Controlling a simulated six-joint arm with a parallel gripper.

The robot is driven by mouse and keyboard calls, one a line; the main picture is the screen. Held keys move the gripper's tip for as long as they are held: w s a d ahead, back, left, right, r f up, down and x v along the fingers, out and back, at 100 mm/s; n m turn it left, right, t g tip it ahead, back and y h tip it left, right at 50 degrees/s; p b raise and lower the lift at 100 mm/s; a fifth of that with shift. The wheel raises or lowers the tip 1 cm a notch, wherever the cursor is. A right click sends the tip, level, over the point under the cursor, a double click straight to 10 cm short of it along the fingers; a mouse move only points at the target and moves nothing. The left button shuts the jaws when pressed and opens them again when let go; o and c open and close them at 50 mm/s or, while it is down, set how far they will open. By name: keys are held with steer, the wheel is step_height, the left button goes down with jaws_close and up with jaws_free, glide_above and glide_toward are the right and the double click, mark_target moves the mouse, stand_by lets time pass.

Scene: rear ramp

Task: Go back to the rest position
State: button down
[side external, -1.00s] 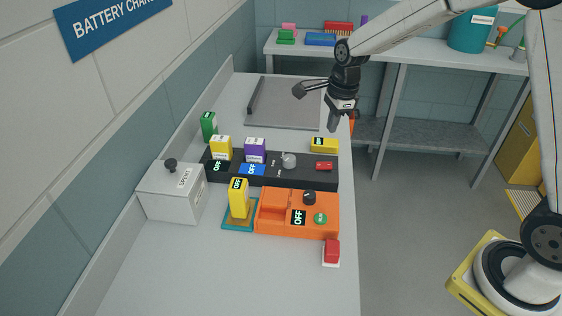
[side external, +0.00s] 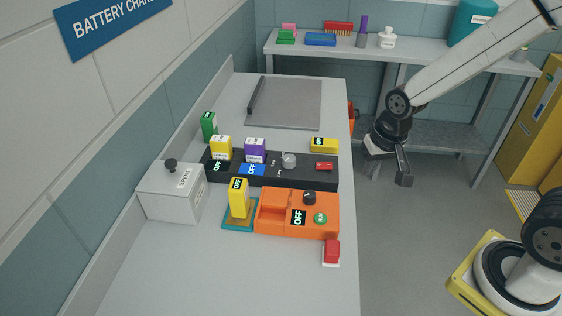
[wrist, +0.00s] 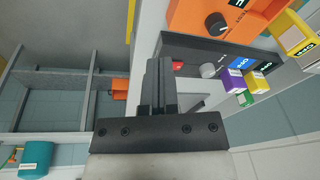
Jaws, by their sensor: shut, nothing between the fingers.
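My gripper (side external: 403,172) hangs in the air to the right of the workbench (side external: 300,285), past its right edge and apart from everything on it. In the wrist view my gripper (wrist: 158,65) shows its two dark fingers together with nothing between them. On the bench are a black charger (side external: 303,178) with a yellow and a purple battery standing in it, and an orange charger (side external: 275,228). A yellow battery (side external: 239,198) stands upright on a teal pad beside the orange charger. Another yellow battery (side external: 324,145) lies behind the black charger's right end.
A grey lidded box (side external: 172,195) and a green battery (side external: 209,126) stand along the left wall. A red button (side external: 332,251) is near the bench's right edge. A back shelf (side external: 345,56) holds coloured items.

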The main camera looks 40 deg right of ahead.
steer(key=s+n, duration=0.2)
steer(key=s+f+n, duration=0.1)
steer(key=s+n, duration=0.1)
steer(key=shift+a+n, duration=0.2)
steer(key=shift+n, duration=0.1)
